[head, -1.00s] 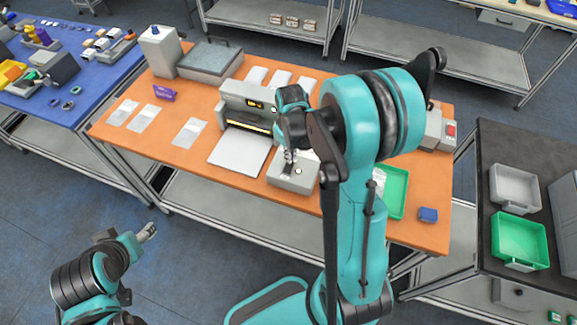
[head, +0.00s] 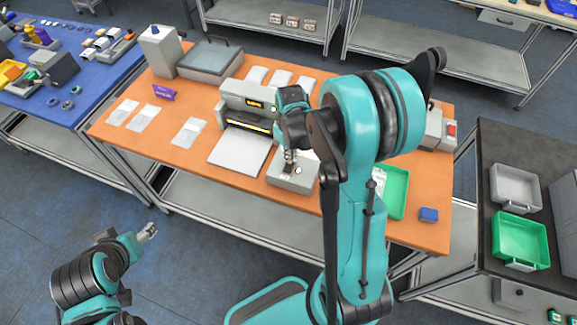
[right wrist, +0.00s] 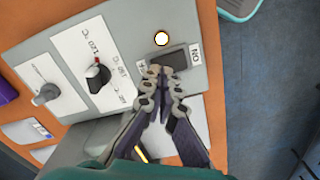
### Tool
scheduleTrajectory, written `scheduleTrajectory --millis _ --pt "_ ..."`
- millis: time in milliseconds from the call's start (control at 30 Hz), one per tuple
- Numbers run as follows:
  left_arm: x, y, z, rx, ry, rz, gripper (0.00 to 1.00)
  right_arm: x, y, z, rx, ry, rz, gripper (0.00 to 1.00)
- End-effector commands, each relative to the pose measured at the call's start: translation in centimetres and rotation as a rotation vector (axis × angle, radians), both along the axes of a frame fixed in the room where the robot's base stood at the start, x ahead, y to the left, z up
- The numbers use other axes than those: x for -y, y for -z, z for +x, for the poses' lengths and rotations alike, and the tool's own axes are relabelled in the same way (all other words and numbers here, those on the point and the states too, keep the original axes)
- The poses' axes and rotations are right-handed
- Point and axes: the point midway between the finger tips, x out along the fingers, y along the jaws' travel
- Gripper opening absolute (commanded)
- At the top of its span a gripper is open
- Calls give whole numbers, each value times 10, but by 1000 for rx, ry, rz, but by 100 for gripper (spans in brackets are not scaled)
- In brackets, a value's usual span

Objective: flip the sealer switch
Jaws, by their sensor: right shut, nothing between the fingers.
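My left gripper (head: 148,230) is low at the left, away from the table.
A round lamp (right wrist: 161,39) glows beside the switch. A temperature dial (right wrist: 97,76) and a grey knob (right wrist: 45,94) are on the panel. A green tray (head: 396,192) and a blue block (head: 428,214) are at the table's right. Clear pouches lie left of the sealer.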

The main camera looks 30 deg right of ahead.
Motion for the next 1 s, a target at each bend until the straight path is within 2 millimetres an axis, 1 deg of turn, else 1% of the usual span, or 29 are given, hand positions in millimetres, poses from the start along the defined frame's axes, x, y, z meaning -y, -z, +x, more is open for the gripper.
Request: scheduleTrajectory --millis 1000 --pt "0 15 0 0 0 0 60 0 16 0 0 0 0 0"
